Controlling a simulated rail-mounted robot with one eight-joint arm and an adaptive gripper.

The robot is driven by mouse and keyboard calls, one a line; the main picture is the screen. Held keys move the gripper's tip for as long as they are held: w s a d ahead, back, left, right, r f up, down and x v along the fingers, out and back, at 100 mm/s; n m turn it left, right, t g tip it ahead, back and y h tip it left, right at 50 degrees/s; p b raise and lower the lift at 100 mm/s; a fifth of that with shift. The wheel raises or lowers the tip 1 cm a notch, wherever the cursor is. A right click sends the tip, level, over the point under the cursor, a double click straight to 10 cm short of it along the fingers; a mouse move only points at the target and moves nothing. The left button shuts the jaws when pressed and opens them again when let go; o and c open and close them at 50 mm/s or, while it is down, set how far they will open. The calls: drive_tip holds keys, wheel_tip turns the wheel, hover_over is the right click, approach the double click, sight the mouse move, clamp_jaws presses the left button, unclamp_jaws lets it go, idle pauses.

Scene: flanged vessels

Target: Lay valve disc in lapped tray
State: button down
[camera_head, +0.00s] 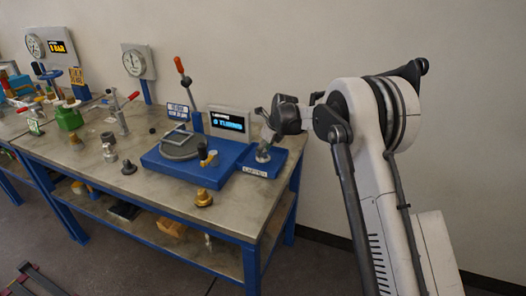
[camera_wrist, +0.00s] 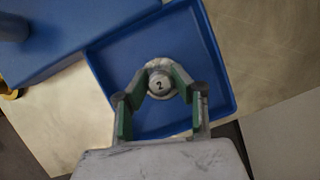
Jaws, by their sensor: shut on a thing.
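The valve disc (camera_wrist: 158,83) is a pale grey round piece marked "2" on top. It sits between the fingers of my gripper (camera_wrist: 160,88) in the wrist view, over the blue lapped tray (camera_wrist: 118,62). My gripper is shut on it with green-padded fingers. In the head view my gripper (camera_head: 263,146) reaches down over the tray (camera_head: 268,170) at the right end of the bench, and the disc (camera_head: 262,156) shows small below it. I cannot tell whether the disc touches the tray floor.
A blue lapping station (camera_head: 190,160) with a round plate stands left of the tray, with a display (camera_head: 229,122) behind. A brass fitting (camera_head: 204,197) stands near the bench's front edge. Several fittings and gauges crowd the left. Bare bench (camera_head: 150,192) lies in front of the station.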

drive_tip(key=shift+f, duration=0.2)
drive_tip(key=c, duration=1.4)
unclamp_jaws()
drive_tip(key=shift+c, duration=0.2)
drive_tip(key=shift+r, duration=0.25)
drive_tip(key=v, duration=1.2)
